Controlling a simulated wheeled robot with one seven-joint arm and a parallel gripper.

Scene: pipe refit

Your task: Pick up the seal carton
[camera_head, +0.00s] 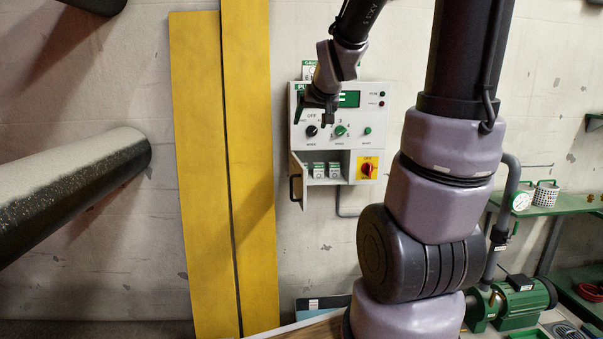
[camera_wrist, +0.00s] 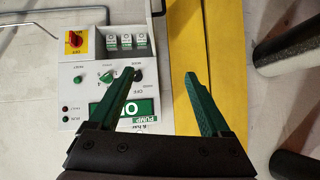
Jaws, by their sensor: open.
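I cannot make out a thing that is surely the seal carton. A small white and green item (camera_head: 309,69) shows at the top edge of the control panel (camera_head: 378,143) in the head view, partly behind my arm; its label is too small to read. My gripper (camera_head: 314,110) is open and empty in front of the panel's upper left. In the wrist view, which shows the panel upside down, its green-lined fingers (camera_wrist: 160,78) are spread with nothing between them, and the gripper body hides the panel's top edge.
The panel has knobs, a red switch on yellow (camera_head: 367,168), and an open compartment with small white-green units (camera_head: 326,170). Its little door (camera_head: 298,180) stands open. Yellow boards (camera_head: 200,180) lean left of it. A dark pipe (camera_head: 80,185) juts from the left. A green bench (camera_head: 555,205) stands right.

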